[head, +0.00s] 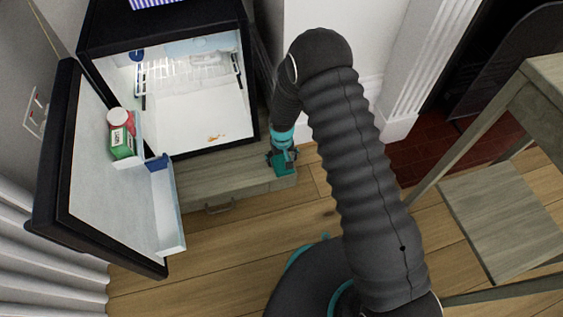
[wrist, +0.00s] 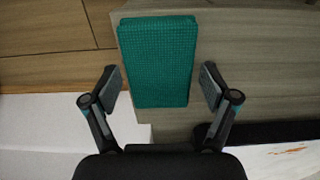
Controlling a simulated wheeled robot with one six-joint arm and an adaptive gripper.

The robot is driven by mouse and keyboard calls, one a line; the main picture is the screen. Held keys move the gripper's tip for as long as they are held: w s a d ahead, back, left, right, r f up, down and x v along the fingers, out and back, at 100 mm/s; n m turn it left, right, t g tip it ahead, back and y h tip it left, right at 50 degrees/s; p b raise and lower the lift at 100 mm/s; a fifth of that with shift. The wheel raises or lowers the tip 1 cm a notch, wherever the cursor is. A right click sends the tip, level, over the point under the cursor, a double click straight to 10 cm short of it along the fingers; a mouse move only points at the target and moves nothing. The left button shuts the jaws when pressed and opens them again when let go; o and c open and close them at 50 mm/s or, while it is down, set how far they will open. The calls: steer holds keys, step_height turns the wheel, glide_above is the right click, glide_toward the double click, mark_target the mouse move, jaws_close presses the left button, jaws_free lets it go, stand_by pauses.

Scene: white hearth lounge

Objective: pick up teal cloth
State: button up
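The teal cloth (wrist: 158,62) is folded into a flat rectangle with a waffle texture. It lies on the grey wooden top of a low drawer unit (head: 230,174), and a small part of it shows in the head view (head: 285,170). My gripper (wrist: 160,88) is open, with one finger on each side of the cloth's near part. The fingers look apart from the cloth, and nothing is held. In the head view my gripper (head: 282,157) is over the right end of the unit and partly hides the cloth.
An open mini fridge (head: 250,75) stands on the unit to the left of my gripper. Its open door (head: 110,200) carries a green-and-white carton (head: 121,143). A wooden side table (head: 505,215) stands at right. Wooden floor (head: 225,250) in front is clear.

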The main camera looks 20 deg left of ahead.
mark_target(282, 160)
steer(key=c, duration=0.6)
steer(key=shift+r, duration=0.15)
steer(key=shift+r, duration=0.6)
step_height(282, 160, up, 3)
steer(key=shift+r, duration=0.1)
steer(key=d+r, duration=0.2)
steer(key=d, duration=0.1)
steer(key=w+d+r, duration=0.1)
steer(key=d+r, duration=0.1)
steer(key=d, duration=0.2)
steer(key=d+r+p, duration=0.1)
steer(key=d+r, duration=0.1)
steer(key=d, duration=0.2)
steer(key=shift+w+d+r, duration=0.2)
steer(key=shift+w+d, duration=0.05)
steer(key=shift+w, duration=0.15)
steer(key=o, duration=0.5)
steer(key=shift+c, duration=0.2)
steer(key=c, duration=0.4)
